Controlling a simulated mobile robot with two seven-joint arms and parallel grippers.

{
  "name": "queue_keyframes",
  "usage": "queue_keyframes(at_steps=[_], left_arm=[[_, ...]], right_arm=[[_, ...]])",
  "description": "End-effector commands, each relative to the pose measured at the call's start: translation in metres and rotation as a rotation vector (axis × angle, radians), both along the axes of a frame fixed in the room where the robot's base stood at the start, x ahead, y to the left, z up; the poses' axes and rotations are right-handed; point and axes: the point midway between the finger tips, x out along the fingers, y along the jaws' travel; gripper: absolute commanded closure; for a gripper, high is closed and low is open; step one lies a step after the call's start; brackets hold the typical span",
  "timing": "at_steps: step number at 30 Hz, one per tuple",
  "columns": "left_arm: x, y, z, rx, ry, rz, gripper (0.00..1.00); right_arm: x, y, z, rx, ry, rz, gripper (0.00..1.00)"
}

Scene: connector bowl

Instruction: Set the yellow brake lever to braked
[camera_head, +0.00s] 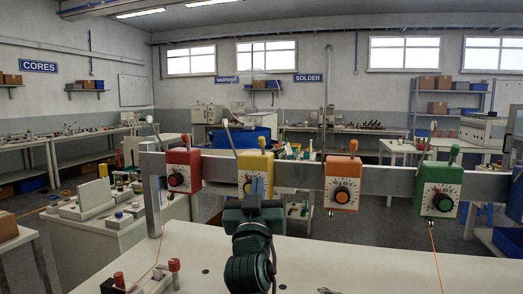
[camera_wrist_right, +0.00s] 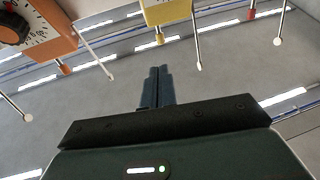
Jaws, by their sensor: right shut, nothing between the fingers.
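The yellow box (camera_head: 254,174) hangs on the grey rail, with a dial on its front and a yellow knob on top. Its brake lever (camera_head: 230,137), a thin metal rod with a pale tip, leans up and left beside the box. In the right wrist view, the yellow box (camera_wrist_right: 166,11) is at the top edge and the lever (camera_wrist_right: 196,45) points down the picture, right of the yellow knob. My right gripper (camera_head: 254,196) is just below and in front of the box; its shut, empty fingers (camera_wrist_right: 157,72) are apart from the lever. My left gripper is out of view.
Similar boxes hang on the rail (camera_head: 303,173): red (camera_head: 184,171) to the left, orange (camera_head: 342,183) and green (camera_head: 437,190) to the right, with levers standing up beside them. A pale bench (camera_head: 340,255) lies below, with red-capped posts (camera_head: 120,279) at front left.

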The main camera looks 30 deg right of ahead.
Motion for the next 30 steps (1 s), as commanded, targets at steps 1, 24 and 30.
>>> queue_keyframes(at_steps=[1, 24, 30], left_arm=[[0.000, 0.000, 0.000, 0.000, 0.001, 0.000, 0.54], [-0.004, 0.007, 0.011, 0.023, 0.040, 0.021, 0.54], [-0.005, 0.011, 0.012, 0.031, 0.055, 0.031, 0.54]], right_arm=[[0.000, 0.000, 0.000, 0.000, 0.000, 0.000, 1.00], [0.069, -0.052, 0.043, -0.003, 0.000, -0.001, 1.00], [0.091, -0.069, 0.055, -0.001, 0.000, 0.000, 1.00]])
